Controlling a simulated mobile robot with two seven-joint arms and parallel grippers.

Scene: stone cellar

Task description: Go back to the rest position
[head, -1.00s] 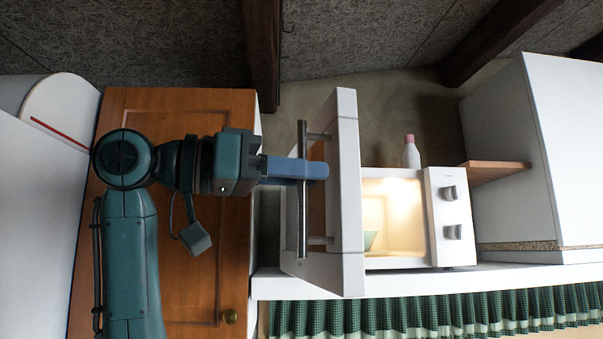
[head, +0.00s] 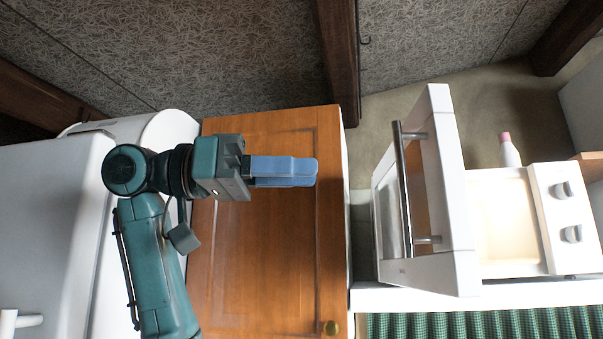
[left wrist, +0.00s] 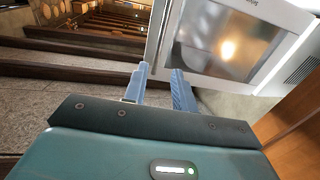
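My left gripper (head: 314,172) is in the head view, its blue fingers pointing right in front of the wooden cabinet door. In the left wrist view its fingers (left wrist: 160,70) stand apart with nothing between them, so it is open and empty. The white microwave (head: 556,225) is at the right of the head view. Its door (head: 447,180) stands open, with a metal handle (head: 405,190) clear of my fingers. In the left wrist view the microwave door (left wrist: 225,45) lies beyond the fingertips. My right gripper is not in view.
The wooden cabinet (head: 265,270) is behind my left arm. A white bottle with a pink cap (head: 510,153) stands by the microwave. A green checked curtain (head: 480,326) hangs along the lower right. A white appliance (head: 45,220) is at the left.

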